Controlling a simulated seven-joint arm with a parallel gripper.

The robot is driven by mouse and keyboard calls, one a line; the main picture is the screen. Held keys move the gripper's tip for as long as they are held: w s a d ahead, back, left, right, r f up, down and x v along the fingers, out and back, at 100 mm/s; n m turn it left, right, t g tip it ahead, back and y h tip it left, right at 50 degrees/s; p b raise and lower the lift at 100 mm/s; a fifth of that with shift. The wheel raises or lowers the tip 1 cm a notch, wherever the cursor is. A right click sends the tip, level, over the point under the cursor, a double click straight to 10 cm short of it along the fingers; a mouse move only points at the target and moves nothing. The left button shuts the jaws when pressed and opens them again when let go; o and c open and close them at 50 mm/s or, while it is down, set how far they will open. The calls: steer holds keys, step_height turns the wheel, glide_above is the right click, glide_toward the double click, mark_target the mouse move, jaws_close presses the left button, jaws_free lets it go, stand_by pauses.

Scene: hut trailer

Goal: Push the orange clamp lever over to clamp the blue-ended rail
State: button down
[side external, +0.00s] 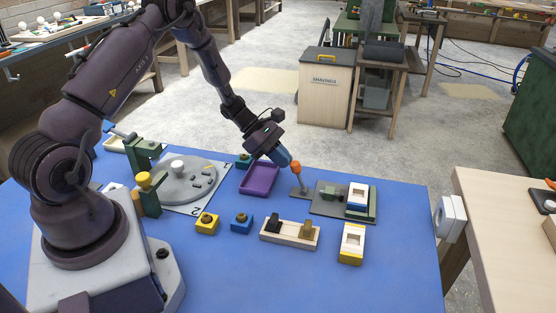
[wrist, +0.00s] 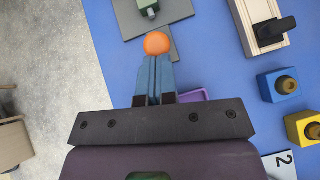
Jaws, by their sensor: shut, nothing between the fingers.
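The orange clamp lever (side external: 296,167) stands upright with a round orange knob, at the left end of a dark grey clamp plate (side external: 318,211). The knob also shows in the wrist view (wrist: 157,43), just beyond my fingertips. The blue-ended rail (side external: 357,196), a white block with blue at its end, sits in a green holder at the right of the plate. A small green clamp block (side external: 330,193) lies between lever and rail. My gripper (side external: 288,161) is shut and empty, its blue fingers close beside the knob on its left. I cannot tell whether they touch.
A purple tray (side external: 259,180) lies just left of the lever. In front are a wooden holder (side external: 289,235) with dark and tan pieces, a yellow-ended white block (side external: 352,243), and blue (side external: 241,223) and yellow (side external: 207,224) blocks. The blue table is clear at right.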

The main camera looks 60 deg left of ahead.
steer(key=w+d+g+y, duration=0.1)
steer(key=w+d+r+g+y, duration=0.1)
steer(key=w+d+g+y, duration=0.1)
steer(key=y, duration=0.1)
steer(key=shift+w+d+r+g, duration=0.25)
steer(key=shift+d+r+g, duration=0.1)
steer(key=shift+r+g, duration=0.05)
steer(key=shift+w+d+f+g+y, duration=0.1)
steer(key=shift+w+d+g+y, duration=0.3)
steer(key=shift+w+d, duration=0.85)
steer(key=shift+w, duration=0.1)
steer(key=v, duration=1.3)
steer(key=shift+a, duration=0.2)
